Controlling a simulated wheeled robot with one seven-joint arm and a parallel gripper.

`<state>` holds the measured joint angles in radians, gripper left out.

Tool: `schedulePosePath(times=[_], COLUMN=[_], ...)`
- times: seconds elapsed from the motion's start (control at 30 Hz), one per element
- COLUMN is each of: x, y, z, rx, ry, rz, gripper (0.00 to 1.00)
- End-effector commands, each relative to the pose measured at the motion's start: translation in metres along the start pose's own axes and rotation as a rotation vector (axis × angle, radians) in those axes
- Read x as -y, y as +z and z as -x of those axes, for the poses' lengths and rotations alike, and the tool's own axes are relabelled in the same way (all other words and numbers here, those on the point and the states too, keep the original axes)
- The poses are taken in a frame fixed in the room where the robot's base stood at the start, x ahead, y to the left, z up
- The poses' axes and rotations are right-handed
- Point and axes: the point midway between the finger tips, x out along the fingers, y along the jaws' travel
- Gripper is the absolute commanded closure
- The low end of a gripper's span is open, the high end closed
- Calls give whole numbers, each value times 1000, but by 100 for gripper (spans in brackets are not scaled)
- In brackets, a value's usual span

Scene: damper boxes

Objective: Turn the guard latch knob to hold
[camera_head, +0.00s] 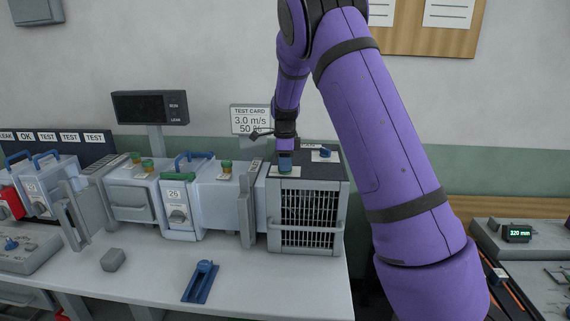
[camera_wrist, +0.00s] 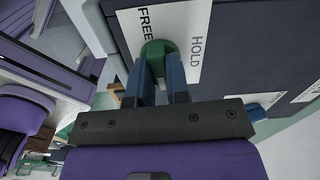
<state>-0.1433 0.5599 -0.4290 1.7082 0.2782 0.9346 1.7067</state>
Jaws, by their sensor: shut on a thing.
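The guard latch knob (camera_wrist: 158,50) is green and sits on a white plate (camera_wrist: 187,18) marked FREE and HOLD. In the wrist view FREE is on its left and HOLD on its right. My gripper (camera_wrist: 161,68) has its two blue fingers on either side of the knob and is shut on it. Which mark the knob points at cannot be told. In the head view my gripper (camera_head: 285,165) reaches down onto the dark top of the grille-fronted box (camera_head: 308,217), and the fingers hide the knob there.
A blue knob (camera_head: 322,153) on a white plate stands on the same box top, to the right. Grey and pale-blue duct units, one with a 26 tag (camera_head: 174,193), stand to the left. A blue handle piece (camera_head: 201,282) lies on the bench front. The bench's front right is clear.

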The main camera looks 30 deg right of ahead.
Motion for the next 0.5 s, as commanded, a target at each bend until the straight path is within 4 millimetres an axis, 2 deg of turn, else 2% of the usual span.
schedulePosePath(times=[0.5], x=[0], y=[0], z=[1], rx=[1], ry=[-2], rz=[419], gripper=[100])
